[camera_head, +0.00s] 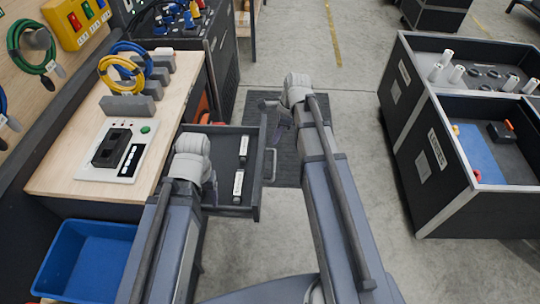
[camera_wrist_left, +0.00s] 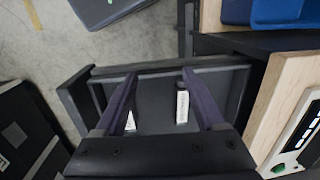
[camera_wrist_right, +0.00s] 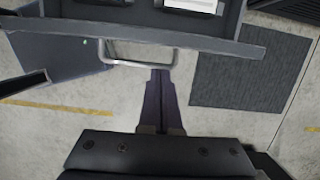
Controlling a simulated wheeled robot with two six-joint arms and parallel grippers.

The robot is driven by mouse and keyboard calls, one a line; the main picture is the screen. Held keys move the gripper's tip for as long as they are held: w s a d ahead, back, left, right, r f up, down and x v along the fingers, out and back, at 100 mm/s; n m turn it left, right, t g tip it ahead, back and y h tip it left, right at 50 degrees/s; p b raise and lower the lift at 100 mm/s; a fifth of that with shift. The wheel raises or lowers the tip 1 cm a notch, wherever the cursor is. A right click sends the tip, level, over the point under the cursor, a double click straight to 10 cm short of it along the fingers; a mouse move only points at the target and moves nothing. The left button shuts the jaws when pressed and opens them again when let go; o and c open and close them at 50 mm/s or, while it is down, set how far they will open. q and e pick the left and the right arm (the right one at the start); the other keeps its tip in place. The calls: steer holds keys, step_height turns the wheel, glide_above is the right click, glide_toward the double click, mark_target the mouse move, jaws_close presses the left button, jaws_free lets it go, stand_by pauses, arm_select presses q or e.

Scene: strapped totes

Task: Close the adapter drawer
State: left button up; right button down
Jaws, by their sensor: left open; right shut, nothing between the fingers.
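The adapter drawer (camera_head: 257,198) stands pulled out from the bench in the head view, with a bar handle (camera_head: 273,162) on its front. Two pale labelled adapters (camera_head: 238,184) (camera_head: 243,148) lie inside it. My left gripper (camera_wrist_left: 158,74) is open above the drawer's inside, its fingers empty. My right gripper (camera_wrist_right: 161,73) is shut and empty in front of the drawer. Its tips appear at or very near the handle (camera_wrist_right: 140,64) in the right wrist view; I cannot tell if they touch. The drawer front also shows there (camera_wrist_right: 225,44).
The wooden bench (camera_head: 60,165) carries a device on a white plate (camera_head: 110,150) and cables on stands. A blue bin (camera_head: 85,262) is below the bench at lower left. A divided black tote (camera_head: 455,190) stands at right.

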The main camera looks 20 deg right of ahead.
arm_select(q)
step_height(320, 180, down, 10)
steer(key=b, duration=0.9)
steer(key=shift+b, duration=0.4)
arm_select(e)
steer(key=x, duration=1)
arm_select(q)
steer(key=shift+r, duration=0.15)
arm_select(e)
steer(key=shift+w, duration=0.1)
